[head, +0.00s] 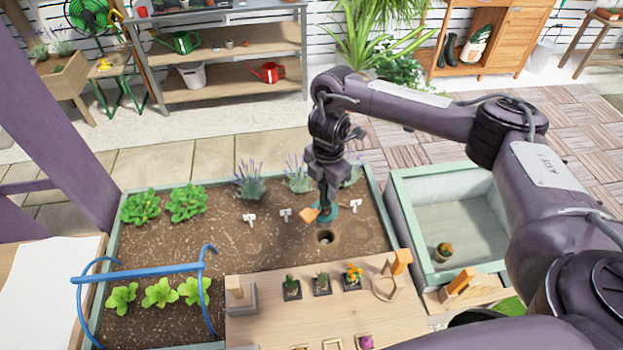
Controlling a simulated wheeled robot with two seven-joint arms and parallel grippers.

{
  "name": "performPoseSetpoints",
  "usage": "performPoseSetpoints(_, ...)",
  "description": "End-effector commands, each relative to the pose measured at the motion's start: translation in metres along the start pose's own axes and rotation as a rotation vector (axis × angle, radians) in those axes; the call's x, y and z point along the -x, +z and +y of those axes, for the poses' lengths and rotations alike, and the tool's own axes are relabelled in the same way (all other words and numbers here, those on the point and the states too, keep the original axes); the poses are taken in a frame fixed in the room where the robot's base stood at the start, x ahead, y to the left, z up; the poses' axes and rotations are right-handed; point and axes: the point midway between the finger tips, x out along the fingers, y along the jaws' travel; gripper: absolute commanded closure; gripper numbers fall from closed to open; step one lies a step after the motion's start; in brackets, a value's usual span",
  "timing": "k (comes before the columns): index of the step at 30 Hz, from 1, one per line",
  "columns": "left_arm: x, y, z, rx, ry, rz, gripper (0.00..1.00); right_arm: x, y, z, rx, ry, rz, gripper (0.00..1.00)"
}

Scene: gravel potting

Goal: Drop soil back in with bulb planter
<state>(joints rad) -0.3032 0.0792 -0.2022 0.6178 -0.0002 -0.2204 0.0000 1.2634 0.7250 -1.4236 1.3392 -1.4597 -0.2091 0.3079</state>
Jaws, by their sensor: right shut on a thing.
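My right gripper (325,190) points down over the soil bed (185,248) and is shut on the bulb planter (328,210). The planter's green part shows just below the fingers, with an orange piece (309,215) on its left. The planter is at the soil surface or just above it; I cannot tell which. A dark round hole (325,237) is open in the soil just in front of it. Whether soil is inside the planter is hidden. My left gripper is out of view.
A wooden board (260,330) with small potted plants (322,283) lies in front. Labels (285,214) and lavender (249,181) stand left of the gripper. A blue hoop frame (135,273) spans the left side. A green-rimmed tray box (450,215) holding a pot stands right.

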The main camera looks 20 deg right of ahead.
Motion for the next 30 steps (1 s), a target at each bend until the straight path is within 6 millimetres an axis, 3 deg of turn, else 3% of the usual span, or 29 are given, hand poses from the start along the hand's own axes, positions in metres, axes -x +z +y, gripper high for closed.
performPoseSetpoints(8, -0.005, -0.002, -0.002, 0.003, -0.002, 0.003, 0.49, -0.011, 0.006, -0.002, -0.009, 0.003, 0.001, 0.91)
performPoseSetpoints(24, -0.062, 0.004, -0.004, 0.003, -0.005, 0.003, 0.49, -0.064, 0.006, -0.002, -0.008, 0.002, 0.001, 0.91)
performPoseSetpoints(30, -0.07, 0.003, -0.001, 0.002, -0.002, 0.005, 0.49, -0.081, 0.006, -0.002, -0.009, 0.002, 0.001, 0.91)
